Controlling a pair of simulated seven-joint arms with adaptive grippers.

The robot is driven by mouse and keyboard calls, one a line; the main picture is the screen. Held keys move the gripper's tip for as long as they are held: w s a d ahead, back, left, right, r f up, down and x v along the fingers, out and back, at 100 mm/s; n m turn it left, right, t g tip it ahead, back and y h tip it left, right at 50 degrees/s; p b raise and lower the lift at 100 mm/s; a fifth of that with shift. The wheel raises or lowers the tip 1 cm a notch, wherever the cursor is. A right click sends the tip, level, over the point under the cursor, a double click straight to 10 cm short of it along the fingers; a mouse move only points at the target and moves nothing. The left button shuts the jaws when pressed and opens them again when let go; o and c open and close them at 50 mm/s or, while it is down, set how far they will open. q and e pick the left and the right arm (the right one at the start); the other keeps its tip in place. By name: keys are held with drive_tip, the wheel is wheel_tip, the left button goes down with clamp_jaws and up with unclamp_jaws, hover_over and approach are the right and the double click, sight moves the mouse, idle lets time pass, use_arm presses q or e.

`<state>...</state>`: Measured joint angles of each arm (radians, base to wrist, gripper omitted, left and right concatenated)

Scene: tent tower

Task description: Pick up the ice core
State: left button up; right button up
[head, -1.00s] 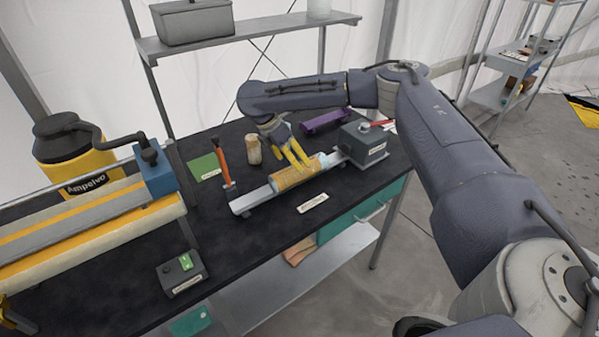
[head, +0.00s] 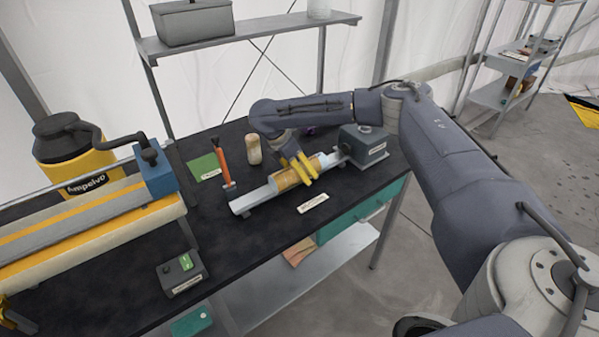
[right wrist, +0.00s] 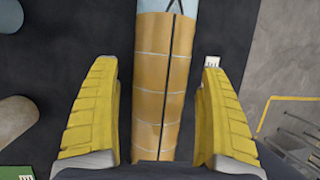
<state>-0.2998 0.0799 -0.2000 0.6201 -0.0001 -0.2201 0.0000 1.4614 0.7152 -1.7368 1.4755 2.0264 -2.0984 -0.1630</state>
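The ice core (head: 287,179) is a cylinder with a tan-orange banded middle and pale blue ends. It lies lengthwise in a grey metal cradle (head: 247,203) on the dark bench. My right gripper (head: 306,173) is over the core from behind, its yellow fingers apart. In the right wrist view, the core (right wrist: 163,75) runs between the two open fingers (right wrist: 160,125), with a gap on each side. It is not gripped. A small yellow and dark part (head: 14,318) at the lower left edge may be my left gripper; too little shows to tell.
An orange-handled hammer (head: 225,165) stands by the cradle's left end, near a tan cylinder (head: 253,149). A grey box (head: 364,146) is at the right end. A white label (head: 312,203) lies in front. A small control box (head: 182,273) and large drill (head: 95,220) occupy the left.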

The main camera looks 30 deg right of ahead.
drive_tip(key=c, duration=1.5)
drive_tip(key=shift+c, duration=0.6)
drive_tip(key=shift+r, duration=0.1)
